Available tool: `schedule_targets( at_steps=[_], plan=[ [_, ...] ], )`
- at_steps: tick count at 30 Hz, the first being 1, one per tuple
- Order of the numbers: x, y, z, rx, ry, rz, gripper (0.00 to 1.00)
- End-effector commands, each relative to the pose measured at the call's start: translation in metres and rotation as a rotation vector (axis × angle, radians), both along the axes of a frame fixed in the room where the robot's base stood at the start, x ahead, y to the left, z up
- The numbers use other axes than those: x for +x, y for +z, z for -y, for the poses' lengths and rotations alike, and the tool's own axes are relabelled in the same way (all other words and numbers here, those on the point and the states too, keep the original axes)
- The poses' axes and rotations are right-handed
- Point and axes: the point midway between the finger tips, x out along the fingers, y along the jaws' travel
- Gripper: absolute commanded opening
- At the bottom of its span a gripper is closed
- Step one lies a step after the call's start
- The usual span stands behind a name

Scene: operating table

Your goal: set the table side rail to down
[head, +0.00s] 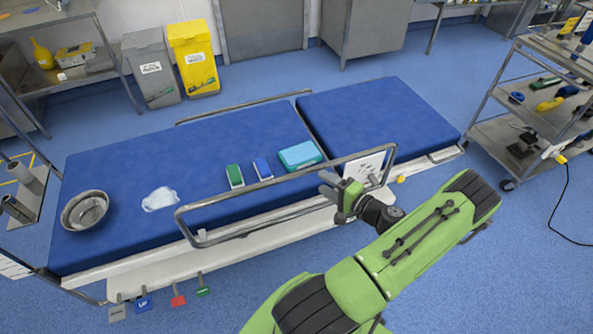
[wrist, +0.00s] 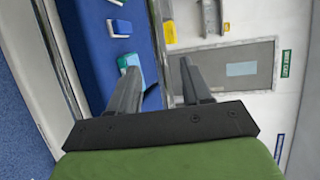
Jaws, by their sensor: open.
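The near side rail (head: 265,190) is a long grey metal loop. It stands up along the near edge of the operating table (head: 90,265), its top bar above the blue mattress. A white panel (head: 365,167) is at its right end. My gripper (head: 328,186) is open and empty beside the rail's right part; I cannot tell whether it touches it. In the wrist view the two fingers (wrist: 158,83) are apart, with nothing held between them. A metal bar (wrist: 58,60) runs at the left of that view, probably the near rail.
On the mattress are a steel bowl (head: 85,210), a white cloth (head: 159,199), a green box (head: 235,176), a blue box (head: 262,169) and a teal box (head: 299,156). Coloured pedals (head: 178,299) hang below the left end. A loaded cart (head: 540,125) stands right.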

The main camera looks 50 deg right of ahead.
Motion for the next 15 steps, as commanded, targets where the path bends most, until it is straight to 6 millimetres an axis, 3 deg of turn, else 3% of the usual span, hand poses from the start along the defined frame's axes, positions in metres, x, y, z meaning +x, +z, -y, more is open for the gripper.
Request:
schedule_targets(
  at_steps=[9,15],
  plan=[
    [0.077,-0.016,0.009,-0.001,0.005,-0.001,0.48],
    [0.101,-0.020,0.013,0.001,0.002,-0.002,0.48]
  ],
)
